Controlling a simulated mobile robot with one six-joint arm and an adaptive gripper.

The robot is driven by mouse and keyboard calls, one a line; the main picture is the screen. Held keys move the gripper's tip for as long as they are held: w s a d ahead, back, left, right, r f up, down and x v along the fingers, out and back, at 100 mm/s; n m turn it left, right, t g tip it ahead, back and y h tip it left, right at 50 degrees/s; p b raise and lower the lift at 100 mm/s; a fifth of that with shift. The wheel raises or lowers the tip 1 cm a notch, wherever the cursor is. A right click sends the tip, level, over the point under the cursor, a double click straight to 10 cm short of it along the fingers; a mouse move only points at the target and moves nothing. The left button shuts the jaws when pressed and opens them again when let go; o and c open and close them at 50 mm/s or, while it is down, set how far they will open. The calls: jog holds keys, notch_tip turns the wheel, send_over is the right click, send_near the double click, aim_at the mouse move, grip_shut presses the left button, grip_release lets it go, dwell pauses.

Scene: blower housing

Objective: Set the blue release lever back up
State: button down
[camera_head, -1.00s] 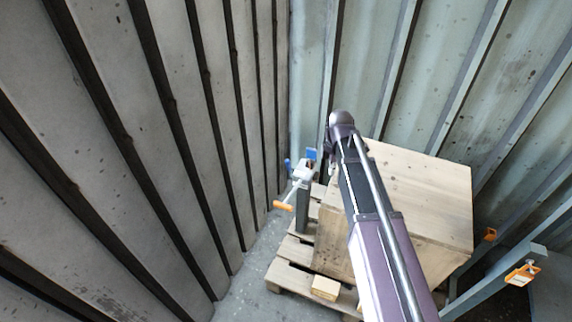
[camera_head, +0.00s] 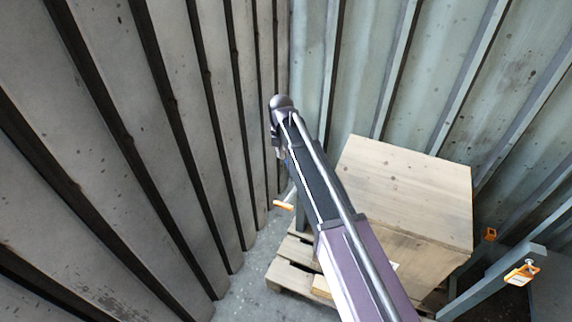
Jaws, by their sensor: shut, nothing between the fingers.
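The blue release lever belongs to a small device beside the wooden crate. My arm covers most of this device now. Only a small blue bit (camera_head: 287,163) shows at the arm's left edge, and I cannot tell whether it is the lever. The device's orange handle (camera_head: 284,206) shows just below, left of the arm. The lever's position is hidden. My arm reaches up from the bottom, and its rounded dark joint is above the device. My gripper itself is not visible, so I cannot tell its distance from the lever.
The wooden crate (camera_head: 410,190) stands on a pallet (camera_head: 290,278), right of my arm. A ribbed grey wall (camera_head: 150,150) rises close on the left, and a pale ribbed wall (camera_head: 450,60) behind. An orange-tagged metal beam (camera_head: 500,278) is at lower right. A strip of floor (camera_head: 240,298) is clear.

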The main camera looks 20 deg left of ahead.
aim_at(286, 163)
jog(key=shift+f, duration=0.1)
notch_tip(286, 163, down, 10)
jog(key=b, duration=1.1)
jog(key=shift+w+d+r+p, duration=0.1)
jog(key=shift+w+r+p, duration=0.15)
jog(key=shift+w+p, duration=0.25)
jog(key=shift+w+r+p, duration=0.25)
jog(key=shift+w, duration=0.5)
jog(key=shift+w+d+r+p, duration=0.1)
jog(key=shift+w+r+p, duration=0.15)
jog(key=shift+w+p, duration=0.25)
jog(key=shift+w, duration=0.15)
jog(key=shift+w+r+p, duration=0.2)
jog(key=shift+w+r, duration=0.05)
jog(key=shift+w, duration=0.35)
jog(key=shift+w+r+p, duration=0.2)
jog(key=shift+w, duration=0.35)
jog(key=shift+r, duration=0.2)
jog(key=shift+r+p, duration=0.65)
jog(key=shift+p, duration=0.15)
